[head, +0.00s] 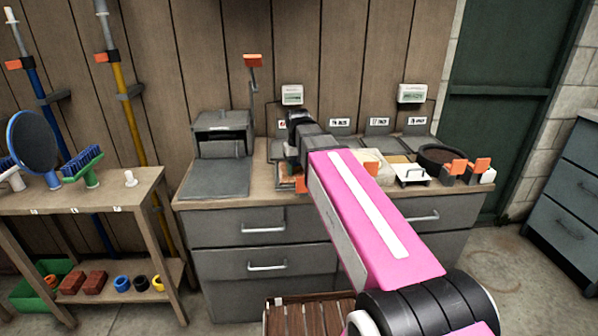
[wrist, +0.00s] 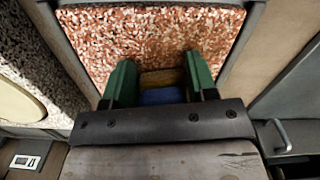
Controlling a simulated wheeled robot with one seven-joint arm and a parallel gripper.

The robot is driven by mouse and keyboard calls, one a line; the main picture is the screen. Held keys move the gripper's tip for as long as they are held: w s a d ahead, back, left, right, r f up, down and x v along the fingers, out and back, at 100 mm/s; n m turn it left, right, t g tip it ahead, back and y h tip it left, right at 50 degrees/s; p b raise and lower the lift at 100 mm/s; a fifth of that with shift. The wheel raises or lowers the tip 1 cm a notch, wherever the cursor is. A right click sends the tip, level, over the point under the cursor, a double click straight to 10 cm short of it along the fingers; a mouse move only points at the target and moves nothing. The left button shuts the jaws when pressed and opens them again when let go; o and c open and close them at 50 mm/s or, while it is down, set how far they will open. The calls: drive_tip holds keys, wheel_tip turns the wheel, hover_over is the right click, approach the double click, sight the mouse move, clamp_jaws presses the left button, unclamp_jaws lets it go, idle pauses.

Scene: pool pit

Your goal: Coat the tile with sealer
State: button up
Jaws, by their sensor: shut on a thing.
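The tile (wrist: 165,35) has a red, brown and white speckled face and fills the upper middle of the wrist view, inside a grey frame. My gripper (wrist: 160,78) has green fingers and is over the near part of the tile. It is shut on a small blue and yellow-brown block (wrist: 160,95), perhaps an applicator. I cannot tell whether the block touches the tile. In the head view my pink arm reaches over the counter and hides most of the work spot. No sealer container can be made out for certain.
The wooden counter (head: 240,196) holds a grey box-like machine (head: 222,140) at left. A white tray with a handle (head: 409,173) and a dark round bowl (head: 440,157) stand at right. A speckled dark surface (wrist: 45,55) lies left of the tile.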

drive_tip(key=shift+w, duration=3.75)
drive_tip(key=shift+d, duration=1.2)
drive_tip(key=shift+s, duration=5.5)
drive_tip(key=shift+s+d+f, duration=0.1)
drive_tip(key=shift+s, duration=0.95)
drive_tip(key=shift+s+f, duration=0.1)
drive_tip(key=shift+s, duration=0.9)
drive_tip(key=shift+s+d, duration=0.1)
drive_tip(key=shift+s, duration=0.1)
drive_tip(key=shift+d, duration=1.05)
drive_tip(key=shift+w+d+r, duration=0.15)
drive_tip(key=shift+w, duration=0.8)
drive_tip(key=shift+w+d+r, duration=0.15)
drive_tip(key=shift+w, duration=0.8)
drive_tip(key=shift+w+a+r, duration=0.1)
drive_tip(key=shift+w+a, duration=0.05)
drive_tip(key=shift+w, duration=1)
drive_tip(key=shift+w+a, duration=0.1)
drive_tip(key=shift+w, duration=1.05)
drive_tip(key=shift+w, duration=3.55)
